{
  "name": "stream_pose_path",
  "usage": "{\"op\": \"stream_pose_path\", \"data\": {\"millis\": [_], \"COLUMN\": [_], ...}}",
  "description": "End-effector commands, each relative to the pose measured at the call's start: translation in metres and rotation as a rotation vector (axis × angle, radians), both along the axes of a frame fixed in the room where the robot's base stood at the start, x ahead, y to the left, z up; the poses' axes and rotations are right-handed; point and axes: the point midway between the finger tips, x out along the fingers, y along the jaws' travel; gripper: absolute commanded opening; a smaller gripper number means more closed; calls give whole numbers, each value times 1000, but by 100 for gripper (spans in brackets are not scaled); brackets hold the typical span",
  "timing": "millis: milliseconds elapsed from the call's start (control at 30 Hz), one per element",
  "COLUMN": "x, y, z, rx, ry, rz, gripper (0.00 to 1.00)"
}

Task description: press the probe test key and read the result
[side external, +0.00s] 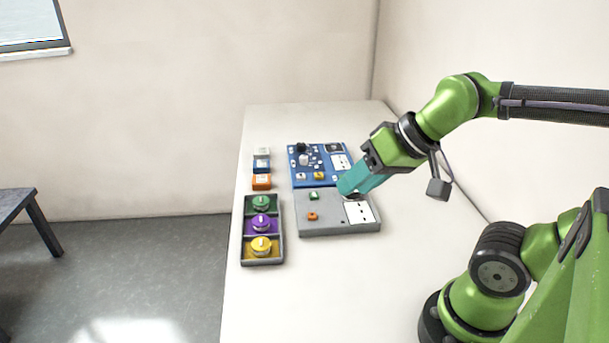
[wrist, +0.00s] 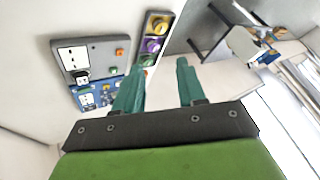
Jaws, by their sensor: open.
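A grey panel (side external: 326,229) lies on the white table with a green key (side external: 314,196), an orange key (side external: 312,216) and a white plate with dark marks (side external: 362,212). Behind it is a blue board (side external: 298,180) with a dark knob, two yellow-orange keys (side external: 319,176) and a small dark display (side external: 334,148). I cannot tell which key is the probe test key, and no result is readable. My gripper (side external: 346,190) has teal fingers near the border between board and panel, hiding part of both. In the wrist view the fingers (wrist: 160,66) are apart with nothing between them.
A dark tray (side external: 262,264) with green, purple and yellow knobbed pieces stands left of the grey panel. White, blue and orange blocks (side external: 261,182) sit in a row behind it. The table front (side external: 310,290) is clear. A bench (side external: 15,205) stands far left.

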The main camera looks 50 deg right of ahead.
Motion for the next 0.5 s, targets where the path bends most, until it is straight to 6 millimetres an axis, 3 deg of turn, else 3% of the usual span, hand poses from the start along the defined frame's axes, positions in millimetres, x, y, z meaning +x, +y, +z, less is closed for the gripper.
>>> {"op": "stream_pose_path", "data": {"millis": [33,233,500], "x": [0,0,0], "y": [0,0,0], "z": [0,0,0], "rx": [0,0,0], "ry": [0,0,0], "rz": [0,0,0], "gripper": [32,1,0]}}
